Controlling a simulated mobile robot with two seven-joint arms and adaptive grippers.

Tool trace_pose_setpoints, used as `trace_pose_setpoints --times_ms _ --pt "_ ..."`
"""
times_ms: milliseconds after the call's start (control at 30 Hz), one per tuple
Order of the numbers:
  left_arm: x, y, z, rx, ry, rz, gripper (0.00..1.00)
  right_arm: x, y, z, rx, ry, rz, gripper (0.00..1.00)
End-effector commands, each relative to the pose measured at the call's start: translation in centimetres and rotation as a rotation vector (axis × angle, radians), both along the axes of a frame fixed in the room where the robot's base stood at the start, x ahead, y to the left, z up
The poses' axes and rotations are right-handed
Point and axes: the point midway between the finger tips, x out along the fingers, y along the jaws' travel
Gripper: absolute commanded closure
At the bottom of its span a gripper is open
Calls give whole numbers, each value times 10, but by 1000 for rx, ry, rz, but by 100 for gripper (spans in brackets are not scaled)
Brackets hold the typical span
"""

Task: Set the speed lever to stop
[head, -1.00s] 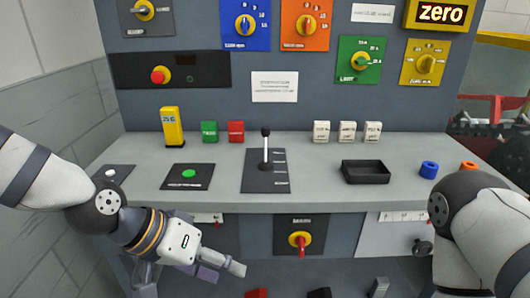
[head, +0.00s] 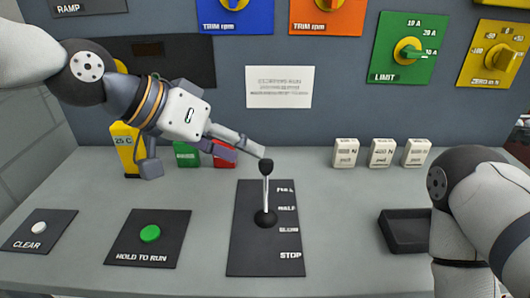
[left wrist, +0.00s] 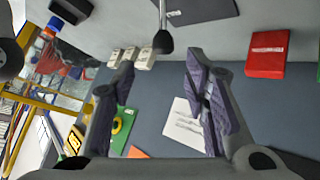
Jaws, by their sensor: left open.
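The speed lever (head: 266,190) is a thin pale rod with a black knob, rising from a black plate (head: 245,258) marked FULL, HALF, SLOW and STOP. In the left wrist view the knob (left wrist: 162,42) shows just past the gap between the open fingers (left wrist: 158,78). Of my right arm only links show; its gripper is out of view.
Left of the lever plate are a green hold-to-run button (head: 150,233) and a white clear button (head: 39,228). Red (head: 224,160) and green (head: 187,155) blocks stand behind my left gripper. White blocks (head: 382,153) and a black tray (head: 403,236) are right.

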Motion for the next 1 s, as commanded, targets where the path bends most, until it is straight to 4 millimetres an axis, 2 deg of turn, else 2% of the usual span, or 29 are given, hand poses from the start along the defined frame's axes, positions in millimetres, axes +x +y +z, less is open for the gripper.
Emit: trace_pose_setpoints --times_ms 33,200,400,633,800,833,1000 --pt "6 -9 -18 4 16 -2 58 -6 0 -6 0 21 0 60" --pt "19 -32 -40 2 11 -1 58 -11 0 -12 0 41 0 60" --pt "26 -44 -48 1 4 1 58 -12 0 -13 0 46 0 60" --pt "26 -45 -47 0 2 1 58 -12 0 -13 0 44 0 60" --pt "26 -44 -47 0 2 1 97 -12 0 -13 0 44 0 60" --pt "26 -44 -47 -1 3 2 100 -12 0 -13 0 44 0 60" --pt "26 -44 -47 -1 3 2 100 -12 0 -13 0 45 0 60"
